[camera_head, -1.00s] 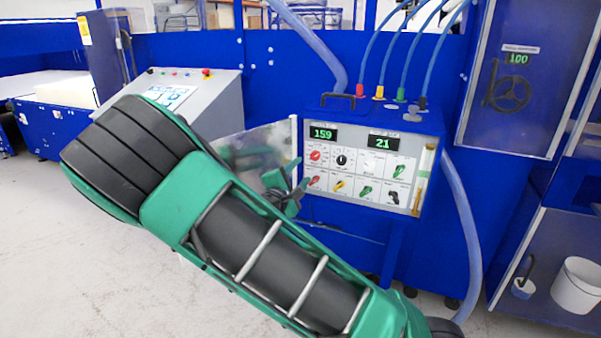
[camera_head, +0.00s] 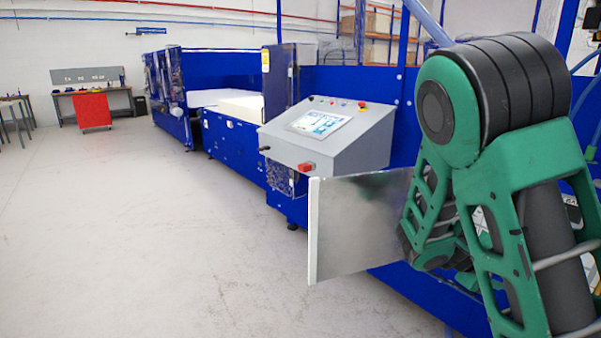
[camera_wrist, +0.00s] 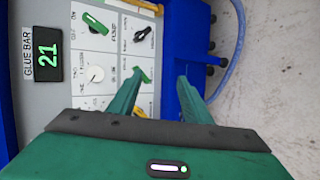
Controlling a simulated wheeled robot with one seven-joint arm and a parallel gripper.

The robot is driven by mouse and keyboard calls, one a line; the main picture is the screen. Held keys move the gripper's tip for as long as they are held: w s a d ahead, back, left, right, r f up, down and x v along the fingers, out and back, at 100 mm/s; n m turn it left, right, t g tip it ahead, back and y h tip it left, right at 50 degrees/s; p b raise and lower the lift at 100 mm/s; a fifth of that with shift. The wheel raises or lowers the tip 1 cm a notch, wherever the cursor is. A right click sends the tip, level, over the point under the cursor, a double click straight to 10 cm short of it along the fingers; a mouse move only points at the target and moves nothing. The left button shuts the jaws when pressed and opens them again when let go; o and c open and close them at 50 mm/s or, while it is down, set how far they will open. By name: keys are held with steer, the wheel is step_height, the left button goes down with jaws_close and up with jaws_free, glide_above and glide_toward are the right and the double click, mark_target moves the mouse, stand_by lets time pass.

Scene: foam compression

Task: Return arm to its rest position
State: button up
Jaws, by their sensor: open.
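My arm, green and black, is folded and raised at the right of the head view, in front of the blue machine. My gripper (camera_wrist: 160,77) shows in the wrist view with its two green fingers apart and nothing between them. In the head view my arm hides most of the panel.
An open metal door (camera_head: 355,225) sticks out left of my arm. A grey console (camera_head: 325,135) with a screen stands behind it. A blue hose (camera_wrist: 235,50) curves beside the panel. The floor (camera_head: 150,220) on the left is clear; a red cabinet (camera_head: 93,111) stands far back.

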steer(key=s+f+m+g+y, duration=0.25)
steer(key=s+m+y, duration=0.35)
steer(key=s, duration=0.7)
steer(key=s+a+r+m+y, duration=0.2)
steer(key=s+a+r+y, duration=0.1)
steer(key=s+a, duration=0.2)
steer(key=s+a+r+m+y, duration=0.2)
steer(key=s+a+r, duration=0.2)
steer(key=s, duration=0.5)
steer(key=shift+s+a+r+y, duration=0.2)
steer(key=shift+a+y, duration=0.2)
steer(key=shift+a, duration=0.35)
steer(key=shift+g, duration=0.25)
steer(key=shift+w+f, duration=0.3)
steer(key=shift+w, duration=0.3)
